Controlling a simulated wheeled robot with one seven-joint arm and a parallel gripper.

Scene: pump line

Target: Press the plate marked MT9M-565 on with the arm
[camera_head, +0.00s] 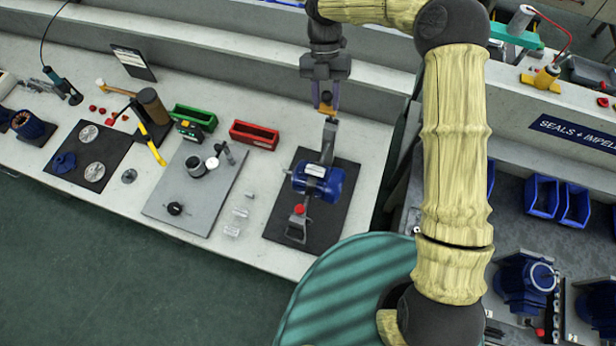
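My gripper (326,98) points down at the back of the right-hand black mat, its two fingers apart on either side of a small orange piece (326,108). I cannot tell whether they grip it. Just below is the upper end of a grey upright arm (328,138) of a fixture. A blue cylindrical body (323,184) lies across the fixture, with a small white plate (316,170) on its top. The plate's marking is too small to read, and I cannot tell how firmly it sits. The fixture's front end has a red knob (299,209).
Small clear pieces (232,230) lie left of the black mat (335,222). A grey board (170,208) with black parts, a red bin (254,135) and a green bin (194,117) stand further left. My arm crosses the right side, before another bench with blue bins (541,196).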

